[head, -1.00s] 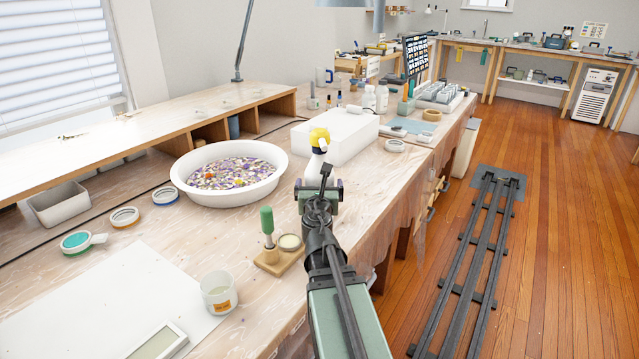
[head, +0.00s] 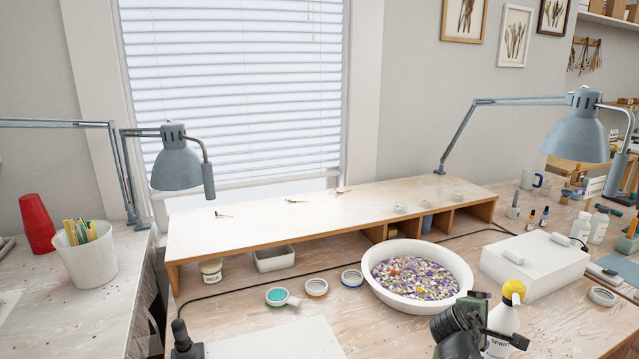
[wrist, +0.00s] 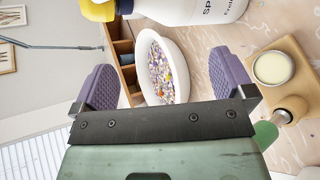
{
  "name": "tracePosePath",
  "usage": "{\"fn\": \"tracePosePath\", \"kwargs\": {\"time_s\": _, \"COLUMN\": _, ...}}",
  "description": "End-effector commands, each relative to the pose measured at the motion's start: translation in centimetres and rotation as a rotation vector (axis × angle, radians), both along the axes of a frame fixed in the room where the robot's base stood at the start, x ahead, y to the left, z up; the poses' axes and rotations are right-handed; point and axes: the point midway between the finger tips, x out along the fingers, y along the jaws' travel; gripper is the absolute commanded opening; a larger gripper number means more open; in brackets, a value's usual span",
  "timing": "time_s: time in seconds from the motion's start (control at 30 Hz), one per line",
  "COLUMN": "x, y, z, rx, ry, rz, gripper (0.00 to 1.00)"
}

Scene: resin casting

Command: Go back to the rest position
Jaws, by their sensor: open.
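My gripper (wrist: 165,85) shows in the wrist view with its two purple finger pads wide apart. Nothing is held between them; the white bowl of flower pieces (wrist: 157,65) shows through the gap, farther off. In the head view part of my dark and green arm (head: 458,335) reaches in at the lower right, over the workbench. It is in front of the bowl (head: 380,297) and beside the white spray bottle (head: 503,325) with a yellow head.
The spray bottle (wrist: 195,10) also shows close at the top of the wrist view. A wooden holder (wrist: 298,60) with a cream-filled pot is on the right. A white box (head: 535,262), tape rolls (head: 316,288) and a raised shelf (head: 300,222) stand on the bench. Lamps (head: 578,135) overhang it.

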Motion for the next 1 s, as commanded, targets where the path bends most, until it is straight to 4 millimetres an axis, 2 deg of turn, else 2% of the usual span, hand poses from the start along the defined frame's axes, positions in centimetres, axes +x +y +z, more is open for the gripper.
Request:
{"fn": "tracePosePath", "kwargs": {"time_s": 0.03, "x": -0.2, "y": 2.5, "z": 5.0, "rx": 0.170, "ry": -0.042, "rz": -0.079, "gripper": 1.00}}
{"fn": "tracePosePath", "kwargs": {"time_s": 0.17, "x": -2.0, "y": 10.2, "z": 8.5, "rx": 0.627, "ry": -0.076, "rz": -0.360, "gripper": 1.00}}
{"fn": "tracePosePath", "kwargs": {"time_s": 0.2, "x": -2.7, "y": 12.8, "z": 9.6, "rx": 0.746, "ry": -0.061, "rz": -0.449, "gripper": 1.00}}
{"fn": "tracePosePath", "kwargs": {"time_s": 0.3, "x": -4.8, "y": 18.6, "z": 12.2, "rx": 0.967, "ry": 0.014, "rz": -0.657, "gripper": 1.00}}
{"fn": "tracePosePath", "kwargs": {"time_s": 0.4, "x": -6.5, "y": 22.5, "z": 13.7, "rx": 1.081, "ry": 0.091, "rz": -0.798, "gripper": 1.00}}
{"fn": "tracePosePath", "kwargs": {"time_s": 0.53, "x": -7.4, "y": 24.3, "z": 13.8, "rx": 1.127, "ry": 0.136, "rz": -0.873, "gripper": 1.00}}
{"fn": "tracePosePath", "kwargs": {"time_s": 1.0, "x": -7.4, "y": 24.3, "z": 13.7, "rx": 1.128, "ry": 0.137, "rz": -0.876, "gripper": 1.00}}
